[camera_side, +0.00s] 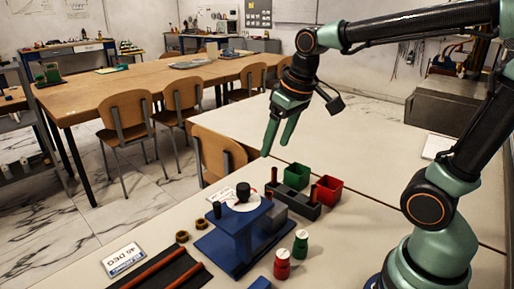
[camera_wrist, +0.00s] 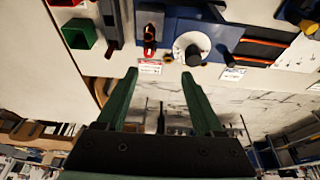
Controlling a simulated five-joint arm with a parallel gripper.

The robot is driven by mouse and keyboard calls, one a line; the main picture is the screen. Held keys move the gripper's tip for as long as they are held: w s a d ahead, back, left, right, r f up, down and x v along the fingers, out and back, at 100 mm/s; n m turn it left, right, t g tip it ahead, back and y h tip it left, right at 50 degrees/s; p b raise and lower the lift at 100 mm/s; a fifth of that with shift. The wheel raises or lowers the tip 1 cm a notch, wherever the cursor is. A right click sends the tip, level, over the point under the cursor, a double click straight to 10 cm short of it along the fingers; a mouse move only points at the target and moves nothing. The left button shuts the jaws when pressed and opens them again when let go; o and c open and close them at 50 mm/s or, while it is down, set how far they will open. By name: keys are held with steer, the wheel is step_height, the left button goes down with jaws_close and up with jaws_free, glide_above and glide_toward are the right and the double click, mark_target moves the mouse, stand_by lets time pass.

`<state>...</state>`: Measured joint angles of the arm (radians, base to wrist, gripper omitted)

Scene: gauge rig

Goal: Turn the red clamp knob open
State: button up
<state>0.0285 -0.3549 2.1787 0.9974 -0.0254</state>
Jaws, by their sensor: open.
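A small red part (camera_wrist: 150,40), which looks like the clamp knob, stands at the edge of the blue rig in the wrist view, above a white label. In the side view a red upright bit (camera_side: 268,191) shows behind the rig; I cannot tell its turn angle. The blue rig (camera_side: 228,256) carries a white dial (camera_wrist: 184,44) with a black knob (camera_side: 243,191) on it. My gripper (camera_side: 275,151) is open and empty, pointing down, above and behind the rig, apart from everything. In the wrist view its fingers (camera_wrist: 159,74) are spread below the red part.
A green bin (camera_side: 297,176) and a red bin (camera_side: 329,189) stand right of the rig, beside a dark grey block (camera_side: 296,203). Red and green bottles (camera_side: 282,266) stand in front. A black tray with orange rods (camera_side: 160,270) lies left.

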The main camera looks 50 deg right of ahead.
steer(key=shift+s+a+t, duration=0.5)
steer(key=shift+s+t, duration=0.5)
steer(key=shift+s, duration=1.65)
steer(key=w+a+r+n+g, duration=0.1)
steer(key=w+a+g, duration=0.4)
steer(key=w+a, duration=0.4)
steer(key=shift+w+a+r+n, duration=0.2)
steer(key=shift+a+n, duration=0.2)
steer(key=shift+a, duration=1.95)
steer(key=shift+d+f+g, duration=0.1)
steer(key=shift+g, duration=0.2)
steer(key=w+d+f+m, duration=0.1)
steer(key=w+d+f, duration=0.25)
steer(key=d, duration=0.55)
steer(key=w+d+f+m, duration=0.25)
steer(key=d+f, duration=0.25)
steer(key=d, duration=0.4)
steer(key=shift+n, duration=0.45)
steer(key=f, duration=1.1)
steer(key=shift+w+a+f, duration=0.2)
steer(key=shift+w+f, duration=0.05)
steer(key=shift+f, duration=0.1)
